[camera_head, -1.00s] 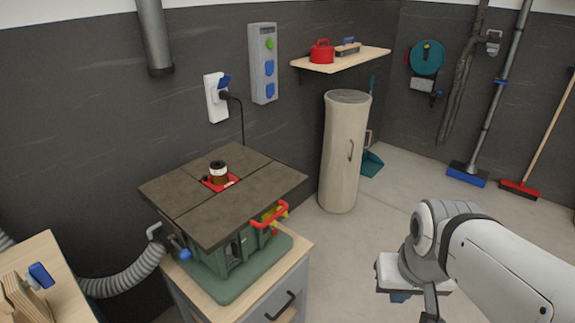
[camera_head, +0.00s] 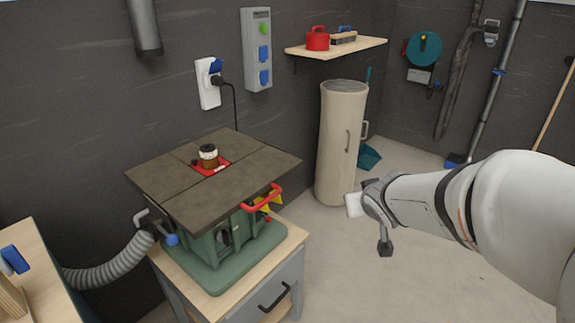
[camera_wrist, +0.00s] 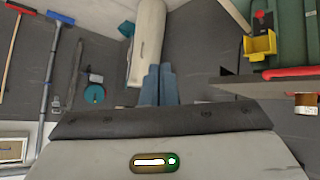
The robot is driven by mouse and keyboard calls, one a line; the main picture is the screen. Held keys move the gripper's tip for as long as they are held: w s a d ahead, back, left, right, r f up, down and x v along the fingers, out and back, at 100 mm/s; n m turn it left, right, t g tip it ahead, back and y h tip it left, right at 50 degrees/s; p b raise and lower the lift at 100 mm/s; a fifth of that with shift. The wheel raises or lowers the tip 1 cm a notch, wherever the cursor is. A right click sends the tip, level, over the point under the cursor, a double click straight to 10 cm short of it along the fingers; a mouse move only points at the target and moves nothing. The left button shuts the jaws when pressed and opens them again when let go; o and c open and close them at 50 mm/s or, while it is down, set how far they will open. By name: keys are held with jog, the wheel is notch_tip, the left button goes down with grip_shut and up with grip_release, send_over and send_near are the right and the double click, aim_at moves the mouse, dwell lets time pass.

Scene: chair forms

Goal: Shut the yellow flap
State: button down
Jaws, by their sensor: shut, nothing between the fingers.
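The yellow flap (camera_head: 268,201) is on the front right side of the green machine body, under the dark tabletop and partly behind the red handle. It also shows in the upside-down wrist view (camera_wrist: 262,46), where it juts out from the green body like a small open tray, apart from my fingers. My gripper's blue-grey fingers (camera_wrist: 158,70) are shut together and empty, with open space between them and the flap. In the head view my wrist is right of the machine, and the fingers are hidden there.
The red handle (camera_head: 262,198) sticks out from the table edge close to the flap. The dark tabletop (camera_head: 240,172) overhangs the green body (camera_head: 225,250), which stands on a wooden-topped cabinet (camera_head: 200,297). A beige cylinder (camera_head: 340,140) stands behind. The floor right of the cabinet is clear.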

jog(key=w+a+f+n+t+y+b, duration=0.3)
jog(key=w+a+f+t+y+b, duration=0.15)
jog(key=w, duration=0.55)
jog(key=a+f+n+g+y+b, duration=0.3)
jog(key=a+f+n+y+b, duration=0.15)
jog(key=a+y, duration=0.55)
jog(key=x, duration=0.8)
jog(key=shift+n+y, duration=0.45)
jog(key=shift+w+r+t, duration=0.1)
jog(key=shift+t, duration=0.15)
